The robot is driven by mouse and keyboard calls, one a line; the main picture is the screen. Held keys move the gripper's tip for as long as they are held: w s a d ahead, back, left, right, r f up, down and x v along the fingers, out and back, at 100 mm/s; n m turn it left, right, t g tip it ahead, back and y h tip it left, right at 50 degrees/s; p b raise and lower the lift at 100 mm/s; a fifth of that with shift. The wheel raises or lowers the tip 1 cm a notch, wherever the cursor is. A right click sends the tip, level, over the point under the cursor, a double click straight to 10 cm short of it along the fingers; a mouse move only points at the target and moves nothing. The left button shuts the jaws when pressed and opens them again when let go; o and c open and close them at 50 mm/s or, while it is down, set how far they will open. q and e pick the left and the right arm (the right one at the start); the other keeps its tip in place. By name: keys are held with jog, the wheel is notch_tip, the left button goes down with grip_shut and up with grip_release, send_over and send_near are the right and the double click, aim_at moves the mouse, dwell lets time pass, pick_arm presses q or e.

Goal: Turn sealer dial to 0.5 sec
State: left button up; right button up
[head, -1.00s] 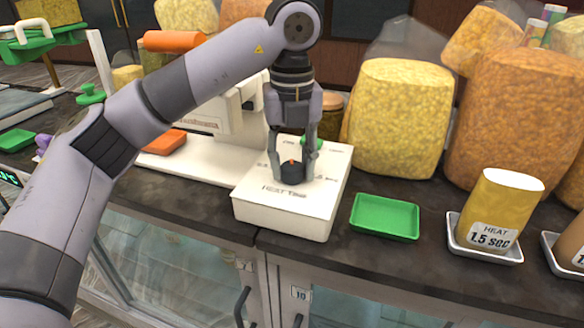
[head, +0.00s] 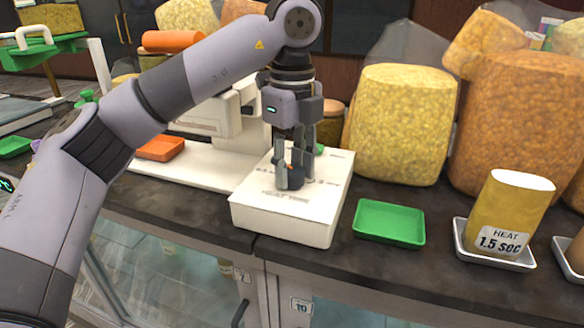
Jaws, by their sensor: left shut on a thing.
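The sealer's white control box (head: 285,218) sits on the dark counter with "HEAT TIME" lettering on its top. The dark dial (head: 296,178) stands on the top face, with a small orange-red mark on it. My left gripper (head: 291,180) points straight down with its fingers shut on the dial, one finger in front and one behind. The fingers and wrist hide part of the dial and most of the scale, so I cannot read its setting. My right gripper is not in view.
A green tray (head: 390,222) lies right of the box. A yellow pack labelled "HEAT 1.5 sec" (head: 505,218) stands in a metal tray further right. Large snack bags (head: 403,125) crowd behind. An orange tray (head: 160,148) lies left.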

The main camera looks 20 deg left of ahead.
aim_at(292, 170)
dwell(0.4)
pick_arm(q)
jog(key=o, duration=1.2)
jog(key=shift+c, duration=0.2)
notch_tip(292, 170, up, 12)
